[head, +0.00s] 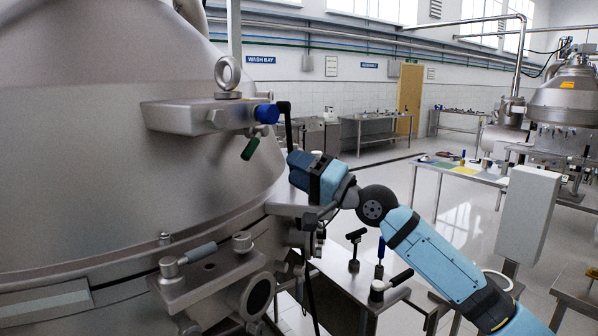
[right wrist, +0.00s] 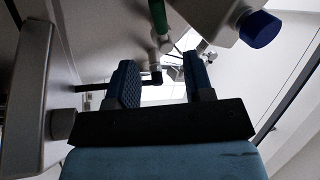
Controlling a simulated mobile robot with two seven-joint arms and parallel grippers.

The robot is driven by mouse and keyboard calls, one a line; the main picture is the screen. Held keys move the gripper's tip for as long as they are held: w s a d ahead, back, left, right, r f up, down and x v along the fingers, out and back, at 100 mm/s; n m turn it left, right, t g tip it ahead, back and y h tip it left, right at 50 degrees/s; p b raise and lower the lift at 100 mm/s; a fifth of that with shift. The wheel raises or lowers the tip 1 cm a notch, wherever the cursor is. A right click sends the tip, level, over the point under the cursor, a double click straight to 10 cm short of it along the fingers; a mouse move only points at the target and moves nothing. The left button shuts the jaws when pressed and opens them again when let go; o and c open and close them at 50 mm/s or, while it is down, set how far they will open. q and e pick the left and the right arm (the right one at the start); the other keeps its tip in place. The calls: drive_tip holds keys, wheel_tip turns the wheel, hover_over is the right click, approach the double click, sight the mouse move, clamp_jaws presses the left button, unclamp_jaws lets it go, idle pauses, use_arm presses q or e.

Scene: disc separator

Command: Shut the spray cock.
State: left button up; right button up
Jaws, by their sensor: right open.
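A small cock with a green lever (head: 250,147) hangs under the metal block on the side of the large steel separator; I take it to be the spray cock. The lever slants down and to the left in the head view. In the right wrist view the green lever (right wrist: 158,17) shows beyond the fingertips, near the top. My right gripper (head: 296,160) is open and empty, below and to the right of the lever, apart from it. Its two fingers (right wrist: 160,62) stand wide apart in the wrist view. My left gripper is not in view.
A blue knob (head: 267,114) sticks out of the block (head: 190,116) above the lever, with a black upright piece (head: 286,118) beside it. A bench (head: 340,272) with upright tools stands below my right arm.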

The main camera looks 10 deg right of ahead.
sight(253, 148)
drive_tip(key=w+a+r, duration=0.1)
drive_tip(key=w+a, duration=0.1)
drive_tip(key=w+a+r+n+g+p, duration=0.1)
drive_tip(key=w+a, duration=0.1)
drive_tip(key=a, duration=0.1)
drive_tip(key=w+a+g, duration=0.1)
drive_tip(key=w+a, duration=0.1)
drive_tip(key=a, duration=0.1)
drive_tip(key=shift+w+a+r+y, duration=0.15)
drive_tip(key=shift+w+r+y, duration=0.1)
drive_tip(key=shift+r+y, duration=0.15)
drive_tip(key=shift+w+a, duration=0.35)
drive_tip(key=shift+a, duration=0.1)
